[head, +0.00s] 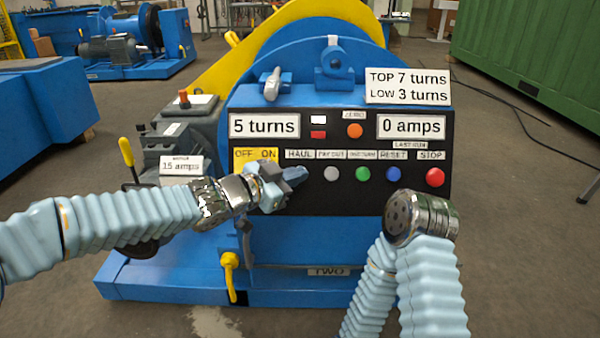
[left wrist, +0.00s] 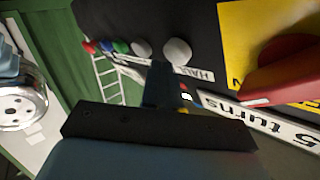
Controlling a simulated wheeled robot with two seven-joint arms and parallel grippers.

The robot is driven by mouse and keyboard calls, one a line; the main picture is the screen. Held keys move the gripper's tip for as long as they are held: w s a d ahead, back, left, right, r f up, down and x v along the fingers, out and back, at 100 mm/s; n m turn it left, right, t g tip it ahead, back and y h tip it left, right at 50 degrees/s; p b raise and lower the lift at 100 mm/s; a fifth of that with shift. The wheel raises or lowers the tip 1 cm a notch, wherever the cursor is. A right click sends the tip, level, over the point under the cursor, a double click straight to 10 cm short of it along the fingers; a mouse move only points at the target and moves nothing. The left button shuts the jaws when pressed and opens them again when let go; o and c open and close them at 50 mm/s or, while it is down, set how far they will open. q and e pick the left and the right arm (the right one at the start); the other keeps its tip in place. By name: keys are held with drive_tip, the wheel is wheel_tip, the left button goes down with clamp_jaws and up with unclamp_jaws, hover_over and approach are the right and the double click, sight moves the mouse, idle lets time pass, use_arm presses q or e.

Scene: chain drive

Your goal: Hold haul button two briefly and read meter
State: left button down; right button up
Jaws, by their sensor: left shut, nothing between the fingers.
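A blue winch carries a black control panel (head: 345,204) with a "TWO" plate (head: 329,271) on its base. The "HAUL" label (head: 299,154) sits above my left gripper (head: 296,175), which is shut and empty at the panel. The gripper hides the haul button in the head view. In the left wrist view a pale round haul button (left wrist: 178,52) shows beside its label, close to the fingers; I cannot tell if they touch. The meter (head: 411,126) reads "0 amps", and the turns display (head: 265,126) reads "5 turns". My right arm's gripper is not visible.
Pay out (head: 331,174), green (head: 362,174), blue reset (head: 393,174) and red stop (head: 435,177) buttons are in the same row. A card (head: 408,86) reads "TOP 7 turns, LOW 3 turns". A tag (head: 181,166) at left reads "15 amps". My right wrist is before the panel's lower right.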

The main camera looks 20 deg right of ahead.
use_arm(q)
drive_tip(key=shift+w+d+f, duration=0.1)
drive_tip(key=shift+w+f, duration=0.2)
drive_tip(key=shift+w, duration=0.15)
idle(2.1)
drive_tip(key=shift+s+r, duration=0.1)
idle(1.9)
drive_tip(key=shift+s+a+r, duration=0.2)
drive_tip(key=shift+s+r, duration=0.15)
drive_tip(key=shift+s, duration=0.35)
drive_tip(key=shift+s, duration=0.1)
drive_tip(key=shift+s+a+r, duration=0.2)
drive_tip(key=shift+s+r, duration=0.2)
drive_tip(key=shift+s, duration=0.3)
drive_tip(key=shift+s+a+r, duration=0.2)
drive_tip(key=shift+s+r, duration=0.15)
drive_tip(key=shift+s, duration=0.3)
drive_tip(key=shift+s+a+r, duration=0.2)
drive_tip(key=shift+s+r, duration=0.2)
drive_tip(key=shift+s, duration=0.3)
